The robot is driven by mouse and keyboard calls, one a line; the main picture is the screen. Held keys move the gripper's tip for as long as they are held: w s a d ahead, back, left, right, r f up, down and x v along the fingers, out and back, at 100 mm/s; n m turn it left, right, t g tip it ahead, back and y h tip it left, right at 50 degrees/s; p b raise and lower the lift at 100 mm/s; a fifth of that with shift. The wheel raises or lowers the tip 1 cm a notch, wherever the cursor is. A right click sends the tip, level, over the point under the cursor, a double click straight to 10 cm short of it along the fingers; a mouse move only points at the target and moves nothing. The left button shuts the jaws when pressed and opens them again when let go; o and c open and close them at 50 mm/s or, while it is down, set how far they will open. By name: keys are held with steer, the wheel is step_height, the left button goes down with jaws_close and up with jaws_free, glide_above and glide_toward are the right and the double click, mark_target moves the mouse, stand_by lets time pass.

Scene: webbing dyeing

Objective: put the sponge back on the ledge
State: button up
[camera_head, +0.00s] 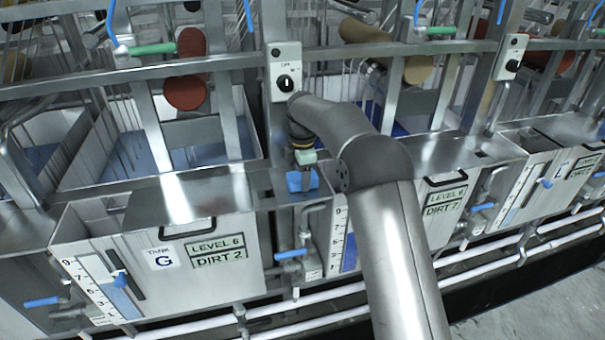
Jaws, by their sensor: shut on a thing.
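A small blue sponge (302,180) is under my gripper (305,164), in the middle of the camera_head view. My gripper points down and is shut on the sponge. The sponge is at the narrow metal ledge (268,190) between the tank marked G and the tank to its right. I cannot tell whether the sponge touches the ledge or hangs just above it. My arm comes up from the lower right and hides part of the right tank's front.
A grey switch box (285,72) is on the post just behind my gripper. Tank G (158,258) has a level scale and blue-handled valves. White pipes (340,302) run below the tanks. Horizontal rails and green-handled valves (152,49) are above.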

steer(key=o, duration=0.9)
steer(key=shift+f, duration=0.1)
steer(key=shift+o, duration=0.2)
